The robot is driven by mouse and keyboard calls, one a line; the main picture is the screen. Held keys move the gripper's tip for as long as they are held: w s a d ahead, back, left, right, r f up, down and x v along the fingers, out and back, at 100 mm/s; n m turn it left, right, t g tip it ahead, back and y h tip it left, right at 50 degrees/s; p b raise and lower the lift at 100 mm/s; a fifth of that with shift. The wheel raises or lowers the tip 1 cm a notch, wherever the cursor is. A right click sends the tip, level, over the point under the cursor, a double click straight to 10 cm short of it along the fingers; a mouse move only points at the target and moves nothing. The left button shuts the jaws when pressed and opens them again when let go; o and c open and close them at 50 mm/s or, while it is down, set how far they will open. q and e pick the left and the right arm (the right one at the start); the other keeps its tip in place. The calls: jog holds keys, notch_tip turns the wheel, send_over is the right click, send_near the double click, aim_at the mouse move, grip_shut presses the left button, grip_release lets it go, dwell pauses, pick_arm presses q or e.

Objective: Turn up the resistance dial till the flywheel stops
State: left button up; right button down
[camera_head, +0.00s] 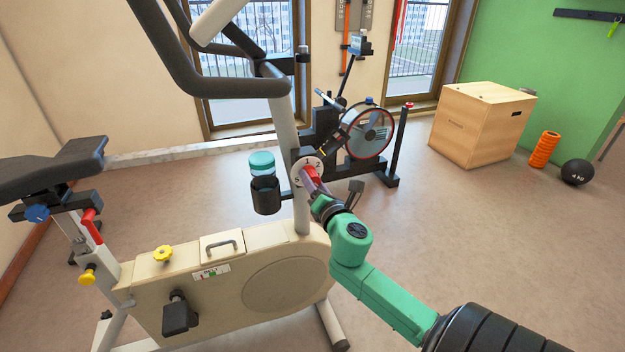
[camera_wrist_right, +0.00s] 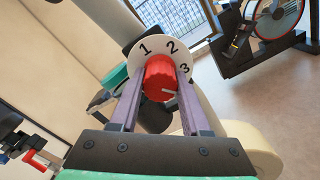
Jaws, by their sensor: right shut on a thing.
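The red resistance dial (camera_head: 309,174) sits on a white numbered plate (camera_head: 299,166) on the exercise bike's post. In the right wrist view, the dial (camera_wrist_right: 160,78) shows a white mark pointing right, just below the 3. The plate (camera_wrist_right: 140,60) shows 1, 2 and 3; the rest is hidden. My right gripper (camera_head: 312,181) is shut on the dial, with one finger on each side of it. The bike's cream housing (camera_head: 215,290) has a round side cover (camera_head: 285,283). No bare flywheel shows on the bike, and I cannot tell whether it spins. My left gripper is out of view.
A bottle (camera_head: 262,163) in a black holder (camera_head: 266,196) is left of the bike's post. A machine with a red-rimmed wheel (camera_head: 370,133) stands behind. A wooden box (camera_head: 470,125), orange roller (camera_head: 544,149) and black ball (camera_head: 577,172) are at right.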

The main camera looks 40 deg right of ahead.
jog(key=m, duration=0.4)
jog(key=shift+m+p, duration=0.3)
jog(key=shift+p, duration=0.1)
jog(key=shift+m, duration=1.6)
jog(key=shift+p, duration=0.3)
jog(key=shift+c, duration=1.9)
grip_release()
